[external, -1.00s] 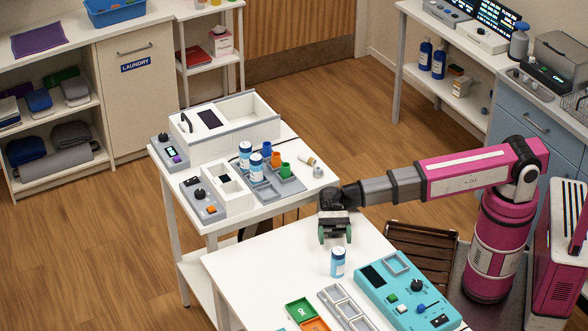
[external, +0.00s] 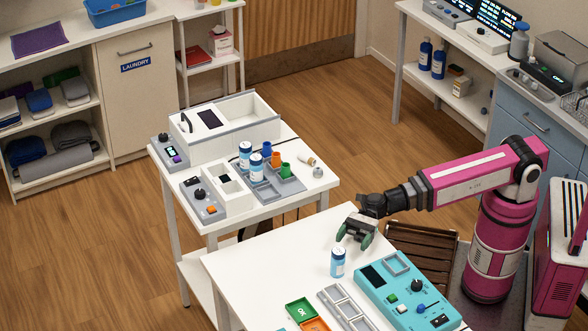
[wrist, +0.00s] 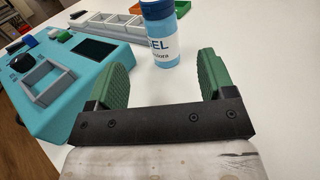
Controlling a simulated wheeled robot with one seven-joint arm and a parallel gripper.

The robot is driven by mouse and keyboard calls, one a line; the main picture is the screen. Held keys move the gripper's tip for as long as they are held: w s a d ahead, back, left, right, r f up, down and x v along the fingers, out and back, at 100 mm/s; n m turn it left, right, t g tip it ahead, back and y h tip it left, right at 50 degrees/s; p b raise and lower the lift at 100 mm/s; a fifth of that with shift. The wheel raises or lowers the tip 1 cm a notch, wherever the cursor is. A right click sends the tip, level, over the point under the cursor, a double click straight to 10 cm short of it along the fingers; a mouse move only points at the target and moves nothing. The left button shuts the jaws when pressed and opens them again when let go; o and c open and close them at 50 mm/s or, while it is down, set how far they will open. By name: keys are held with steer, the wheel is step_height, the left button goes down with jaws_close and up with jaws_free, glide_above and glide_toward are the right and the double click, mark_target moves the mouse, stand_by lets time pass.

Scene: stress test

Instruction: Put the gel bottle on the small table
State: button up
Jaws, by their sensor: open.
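The gel bottle (external: 338,263) is light blue with a dark blue cap and a white label. It stands upright on the white front table (external: 262,268). A smaller white table (external: 213,218) stands behind, holding a grey tray and other bottles.
A turquoise control box (external: 408,292) sits right of the bottle. A grey compartment tray (external: 350,306) and green and orange bins (external: 302,310) lie in front. On the rear table are two similar bottles (external: 256,167) and coloured cups (external: 276,159). The front table's left part is clear.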

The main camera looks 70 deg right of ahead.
steer(key=shift+s+d+m+t+h, duration=0.35)
steer(key=shift+s+m+t, duration=0.15)
steer(key=shift+t, duration=0.1)
glide_toward(338, 261)
steer(key=shift+w+a+f, duration=0.45)
steer(key=shift+w+a, duration=0.05)
steer(key=shift+a, duration=0.1)
steer(key=shift+w+a+f, duration=0.4)
steer(key=shift+w+a, duration=0.05)
steer(key=shift+a, duration=0.2)
steer(key=shift+f+x, duration=0.2)
steer(key=shift+x, duration=2.55)
steer(key=c, duration=1.1)
steer(key=shift+r, duration=0.1)
steer(key=shift+c, duration=0.2)
